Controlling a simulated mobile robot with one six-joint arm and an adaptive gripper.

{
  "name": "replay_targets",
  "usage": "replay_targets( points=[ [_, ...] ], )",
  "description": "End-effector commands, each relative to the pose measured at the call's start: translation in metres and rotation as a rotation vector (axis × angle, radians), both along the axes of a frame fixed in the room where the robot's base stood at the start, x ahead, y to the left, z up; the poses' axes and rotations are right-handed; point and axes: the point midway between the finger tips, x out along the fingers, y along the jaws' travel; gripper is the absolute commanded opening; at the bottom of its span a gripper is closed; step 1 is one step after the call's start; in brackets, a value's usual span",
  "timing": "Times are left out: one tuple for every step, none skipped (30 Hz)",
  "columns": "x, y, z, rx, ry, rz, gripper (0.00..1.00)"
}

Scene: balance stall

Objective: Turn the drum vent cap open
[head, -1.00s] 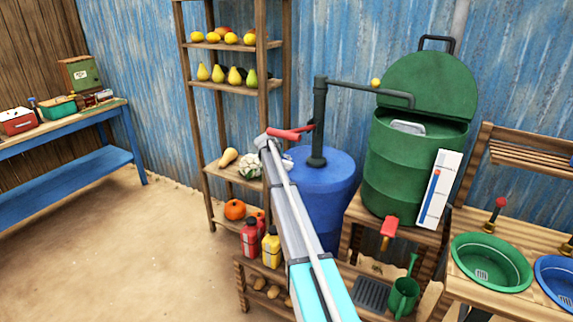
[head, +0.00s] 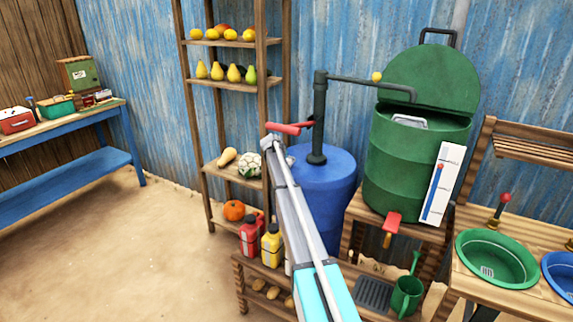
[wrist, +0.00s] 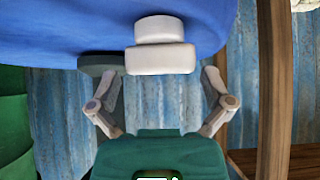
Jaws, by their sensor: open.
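The blue drum (head: 330,185) stands behind the end of my arm in the head view. In the wrist view the drum (wrist: 60,30) fills the top, and a white stepped cap (wrist: 160,58) sticks out from it toward the camera. My gripper (wrist: 160,88) is open, with one finger on each side of the cap's line and its tips just short of the cap's near face. Nothing is between the fingers. In the head view my forearm hides the gripper and the cap.
A dark pump with a red handle (head: 287,128) rises from the drum beside my arm. The green tank (head: 400,165) stands to the right, and a wooden shelf (head: 235,85) with fruit to the left. Red and yellow bottles (head: 271,245) stand low in front. Floor at left is clear.

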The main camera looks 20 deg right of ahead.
Motion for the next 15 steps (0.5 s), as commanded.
replay_targets(
  points=[
    [0.0024,-0.0024,-0.0049,0.000,0.000,0.000,1.00],
    [0.0030,-0.0034,-0.0058,0.000,0.000,0.000,1.00],
    [0.0037,-0.0044,-0.0069,0.000,-0.001,-0.001,1.00],
    [0.0041,-0.0051,-0.0075,0.000,-0.001,-0.001,1.00],
    [0.0045,-0.0056,-0.0079,0.000,-0.001,-0.001,1.00],
    [0.0048,-0.0062,-0.0084,0.000,-0.001,-0.001,1.00],
    [0.0051,-0.0065,-0.0086,0.000,-0.001,-0.001,1.00],
    [0.0052,-0.0066,-0.0087,0.000,-0.001,-0.001,1.00],
    [0.0053,-0.0068,-0.0088,0.000,-0.001,-0.001,1.00],
    [0.0054,-0.0069,-0.0087,0.000,0.000,0.000,1.00],
    [0.0053,-0.0068,-0.0086,0.000,0.000,0.000,1.00],
    [0.0053,-0.0067,-0.0086,0.000,0.000,0.000,1.00],
    [0.0053,-0.0067,-0.0084,0.000,0.000,0.000,1.00],
    [0.0052,-0.0066,-0.0084,0.000,0.000,0.000,1.00],
    [0.0052,-0.0066,-0.0084,0.000,0.000,0.000,1.00]
  ],
)
